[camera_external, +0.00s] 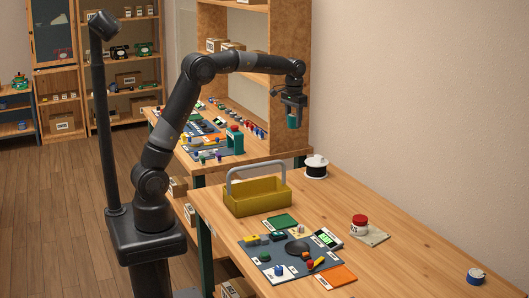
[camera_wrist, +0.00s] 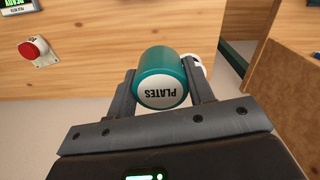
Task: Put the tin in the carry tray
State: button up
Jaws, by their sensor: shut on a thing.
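A teal tin (camera_wrist: 168,73) with a white end marked "PLATES" sits between the fingers of my gripper (camera_wrist: 160,85), which is shut on it. In the external view my gripper (camera_external: 293,100) points down and holds the tin (camera_external: 294,122) high above the far end of the near table. The yellow carry tray (camera_external: 258,204) with a grey arched handle stands on that table, lower and to the left of my gripper in the picture. The tin is well apart from it. The tray's inside shows only partly, and the tray is not recognisable in the wrist view.
A black-and-white spool (camera_external: 316,167) stands beyond the tray. A red-topped white item (camera_external: 360,226) and a grey mat (camera_external: 262,270) with several small parts lie nearer. A blue round container (camera_external: 475,277) is at right. A shelf unit (camera_external: 290,90) rises behind my gripper.

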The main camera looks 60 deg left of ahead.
aim_at(294, 115)
notch_tip(294, 115, up, 6)
jog(key=shift+f, duration=0.1)
jog(key=s+d, duration=0.8)
jog(key=s, duration=0.4)
jog(key=s+d, duration=0.7)
jog(key=s, duration=0.6)
jog(key=w+a+f, duration=0.2)
jog(key=a+f, duration=0.1)
jog(key=f, duration=0.1)
jog(key=w+a+f, duration=0.2)
jog(key=a+f, duration=0.1)
jog(key=f, duration=0.1)
jog(key=w+a+f, duration=0.2)
jog(key=a+f, duration=0.1)
jog(key=shift+w+a+f, duration=0.15)
jog(key=shift+a+f, duration=0.25)
jog(key=shift+w+a+f, duration=0.1)
jog(key=shift+a+f, duration=0.05)
jog(key=shift+a, duration=0.05)
jog(key=shift+f, duration=1.95)
jog(key=shift+f, duration=0.1)
